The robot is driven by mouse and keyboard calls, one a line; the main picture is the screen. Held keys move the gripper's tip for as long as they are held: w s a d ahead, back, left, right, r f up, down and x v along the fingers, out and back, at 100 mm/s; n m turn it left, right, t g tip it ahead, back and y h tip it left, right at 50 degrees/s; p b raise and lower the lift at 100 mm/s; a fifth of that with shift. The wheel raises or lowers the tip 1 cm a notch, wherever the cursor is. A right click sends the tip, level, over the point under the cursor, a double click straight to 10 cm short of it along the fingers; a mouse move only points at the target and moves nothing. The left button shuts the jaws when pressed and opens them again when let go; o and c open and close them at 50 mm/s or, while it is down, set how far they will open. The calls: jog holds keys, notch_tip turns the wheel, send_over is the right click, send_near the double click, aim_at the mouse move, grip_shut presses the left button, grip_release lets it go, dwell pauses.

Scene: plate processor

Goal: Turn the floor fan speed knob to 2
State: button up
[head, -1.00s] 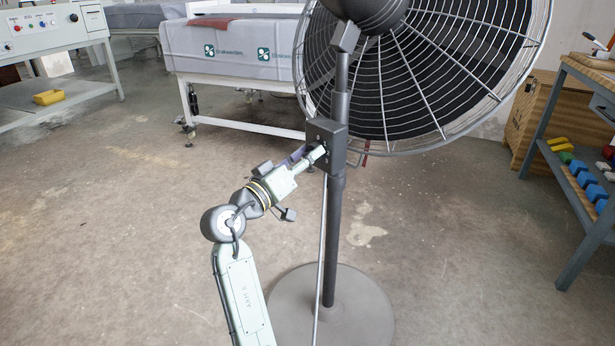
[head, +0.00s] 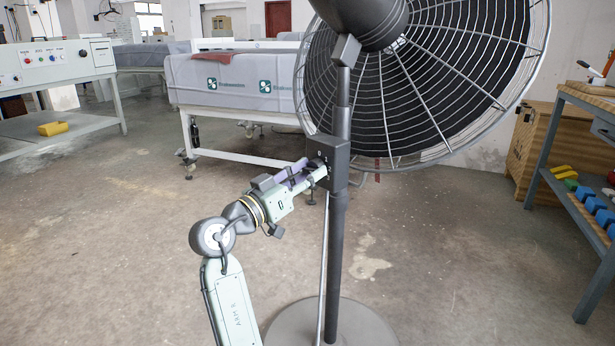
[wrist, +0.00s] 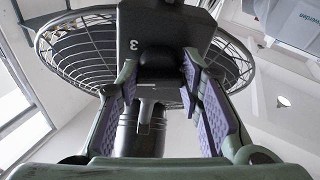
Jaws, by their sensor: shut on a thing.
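The floor fan (head: 430,75) stands on a dark pole with a round base (head: 350,325). Its black control box (head: 340,160) is mounted on the pole, and small marks show on its face in the head view. In the wrist view the box (wrist: 190,30) fills the top middle, with a tilted "3" readable on it. The dark speed knob (wrist: 160,58) sits between my purple-padded fingers. My gripper (head: 318,168) reaches the box from the lower left and is shut on the knob. It also shows in the wrist view (wrist: 160,72). The knob's pointer and setting cannot be read.
A white table with a grey cover (head: 240,85) stands behind the fan. A shelf unit (head: 550,150) with blue blocks and a wooden crate (head: 530,140) are at the right. The floor around is open.

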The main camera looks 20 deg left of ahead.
jog(key=o, duration=1.1)
jog(key=shift+o, duration=0.2)
jog(key=shift+s, duration=0.1)
jog(key=v, duration=0.7)
jog(key=shift+s+a, duration=0.15)
